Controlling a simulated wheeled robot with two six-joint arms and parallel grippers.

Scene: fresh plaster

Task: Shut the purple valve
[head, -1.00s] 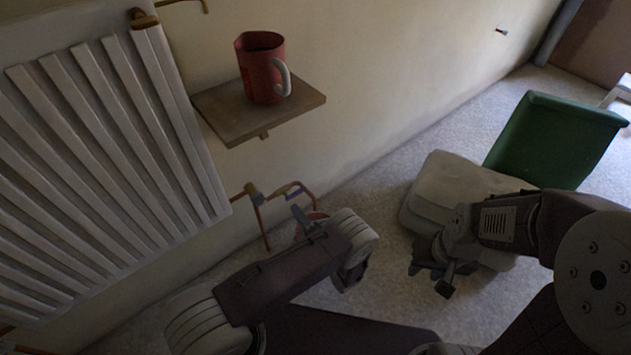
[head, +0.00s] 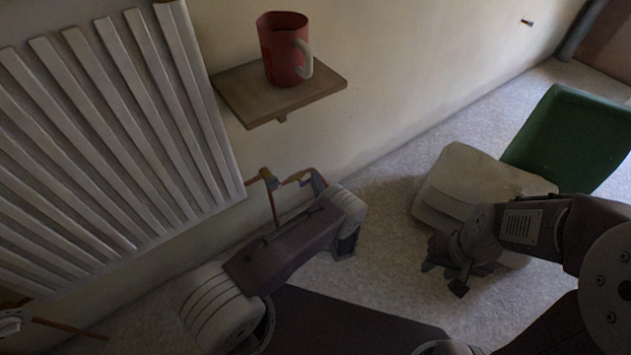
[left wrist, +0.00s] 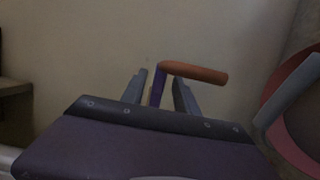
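The purple valve (left wrist: 158,86) shows in the left wrist view as a narrow purple piece at the end of a copper-orange pipe (left wrist: 198,73). It stands between the two fingers of my left gripper (left wrist: 160,92), which are apart with a gap around it; whether either finger touches it I cannot tell. In the head view my left gripper (head: 318,182) is at the copper pipe (head: 270,195) low by the wall, right of the radiator, and it hides the valve. My right gripper (head: 445,277) looks open and empty, in front of a pale cushion-like object.
A white radiator (head: 110,130) is on the wall at left. A wooden shelf (head: 250,95) with a red mug (head: 285,55) juts out above my left gripper. A red rounded object (left wrist: 300,120) is at the right in the wrist view. A green panel (head: 570,140) stands beside the pale object (head: 470,185).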

